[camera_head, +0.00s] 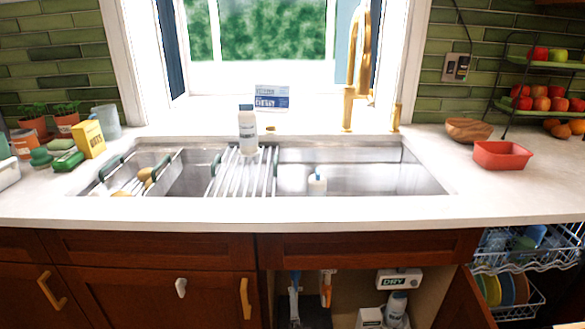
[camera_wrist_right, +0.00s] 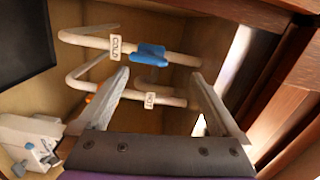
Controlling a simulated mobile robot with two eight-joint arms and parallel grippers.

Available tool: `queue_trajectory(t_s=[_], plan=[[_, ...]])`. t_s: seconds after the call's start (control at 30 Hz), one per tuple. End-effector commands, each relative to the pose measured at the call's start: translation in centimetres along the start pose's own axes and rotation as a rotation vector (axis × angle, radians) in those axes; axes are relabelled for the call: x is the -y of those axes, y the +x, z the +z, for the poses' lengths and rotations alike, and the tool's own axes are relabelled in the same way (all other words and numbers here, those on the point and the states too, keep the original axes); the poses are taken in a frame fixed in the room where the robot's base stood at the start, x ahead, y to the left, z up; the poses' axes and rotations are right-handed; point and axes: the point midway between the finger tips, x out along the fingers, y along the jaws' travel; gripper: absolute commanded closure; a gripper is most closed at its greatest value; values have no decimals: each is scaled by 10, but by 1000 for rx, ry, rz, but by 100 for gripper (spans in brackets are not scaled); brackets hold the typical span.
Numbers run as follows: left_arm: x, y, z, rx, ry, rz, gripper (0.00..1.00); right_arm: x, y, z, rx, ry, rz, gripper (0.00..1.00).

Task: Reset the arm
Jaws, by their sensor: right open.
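My right gripper (camera_wrist_right: 160,74) shows in the right wrist view, open, with its two fingers wide apart and nothing held between them. Beyond the fingertips are pale pipes with tags reading COLD (camera_wrist_right: 116,47) and HOT (camera_wrist_right: 150,99). A blue piece (camera_wrist_right: 151,55) sits around the cold pipe, between the fingertips in the picture. I cannot tell whether the fingers touch the pipes. In the head view, I cannot clearly pick out the right gripper. The left gripper is in neither view.
The open cabinet under the sink holds a box marked DRY (camera_head: 399,280) and a white bottle (camera_head: 396,305). Dish racks (camera_head: 515,262) stand pulled out at right. Above, the counter carries a red tray (camera_head: 502,155) and a yellow box (camera_head: 89,139). A white bottle (camera_head: 248,130) stands at the sink.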

Motion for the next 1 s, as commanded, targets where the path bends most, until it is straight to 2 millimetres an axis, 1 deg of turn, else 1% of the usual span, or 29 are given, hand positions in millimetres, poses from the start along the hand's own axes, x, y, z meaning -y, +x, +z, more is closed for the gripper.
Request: queue_trajectory(t_s=[0.03, 0.13, 0.2, 0.27, 0.37, 0.43, 0.57, 0.6, 0.67, 0.7, 0.77, 0.8, 0.87, 0.9, 1.0], plan=[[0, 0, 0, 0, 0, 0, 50, 15, -1, -5, 27, -48, 17, 0], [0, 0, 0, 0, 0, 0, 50, 42, -9, -11, 103, -171, 64, 0], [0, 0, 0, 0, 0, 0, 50, 59, -19, -16, 160, -264, 103, 0], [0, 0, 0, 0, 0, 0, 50, 70, -30, -22, 208, -342, 138, 0], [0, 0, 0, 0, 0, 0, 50, 84, -54, -32, 285, -473, 201, 0], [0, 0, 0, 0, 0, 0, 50, 91, -75, -40, 341, -561, 249, 0], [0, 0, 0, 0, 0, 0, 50, 96, -121, -58, 442, -720, 347, 0], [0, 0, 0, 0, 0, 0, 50, 96, -137, -65, 472, -768, 378, 0], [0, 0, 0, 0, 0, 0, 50, 95, -163, -74, 520, -836, 429, 0], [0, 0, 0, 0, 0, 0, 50, 93, -181, -81, 551, -880, 465, 0], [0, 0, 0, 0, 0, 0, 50, 89, -209, -90, 599, -945, 518, 0], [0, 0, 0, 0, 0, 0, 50, 86, -228, -97, 630, -985, 555, 0], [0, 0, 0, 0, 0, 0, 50, 80, -255, -106, 675, -1039, 608, 0], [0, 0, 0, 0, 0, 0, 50, 77, -272, -112, 703, -1071, 642, 0], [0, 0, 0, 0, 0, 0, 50, 68, -310, -125, 764, -1137, 717, 0]])
